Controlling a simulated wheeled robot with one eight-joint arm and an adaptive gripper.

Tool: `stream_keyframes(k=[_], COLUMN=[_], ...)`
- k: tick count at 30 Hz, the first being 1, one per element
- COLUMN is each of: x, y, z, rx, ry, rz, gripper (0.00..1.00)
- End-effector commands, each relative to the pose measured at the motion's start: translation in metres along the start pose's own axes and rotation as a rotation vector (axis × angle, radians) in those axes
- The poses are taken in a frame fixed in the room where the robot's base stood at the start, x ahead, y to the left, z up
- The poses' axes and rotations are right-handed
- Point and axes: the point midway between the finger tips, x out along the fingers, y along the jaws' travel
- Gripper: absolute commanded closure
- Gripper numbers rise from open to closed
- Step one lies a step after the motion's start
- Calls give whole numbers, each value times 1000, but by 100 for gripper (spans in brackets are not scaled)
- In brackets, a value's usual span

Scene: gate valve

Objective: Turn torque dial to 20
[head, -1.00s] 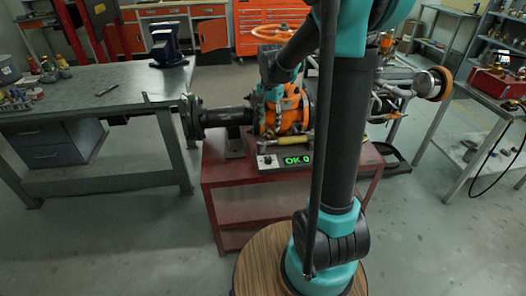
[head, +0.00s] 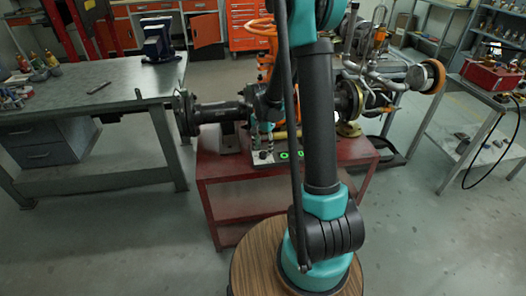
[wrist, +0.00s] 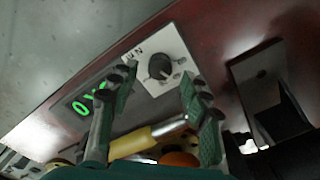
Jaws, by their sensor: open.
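The black torque dial (wrist: 161,67) sits on a white square plate of the control box in the wrist view. A green-lit display (wrist: 88,101) is left of it, partly hidden by a finger. My gripper (wrist: 159,76) is open, one finger on each side of the dial plate in the picture. I cannot tell how far the fingertips are above it. In the head view my gripper (head: 262,137) hangs just over the dial (head: 263,156), and the display (head: 291,155) is partly covered by my arm.
A yellow-handled tool (wrist: 140,138) lies close behind the box. A grey workbench (head: 75,95) is at left.

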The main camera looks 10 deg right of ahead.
Motion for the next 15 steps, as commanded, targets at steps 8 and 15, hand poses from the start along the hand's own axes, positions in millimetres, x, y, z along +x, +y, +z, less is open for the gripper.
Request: stream_keyframes(k=[8, 15], x=[21, 23], y=[0, 0], z=[0, 0], rx=[0, 0], ry=[0, 0], rz=[0, 0], gripper=[52, 52])
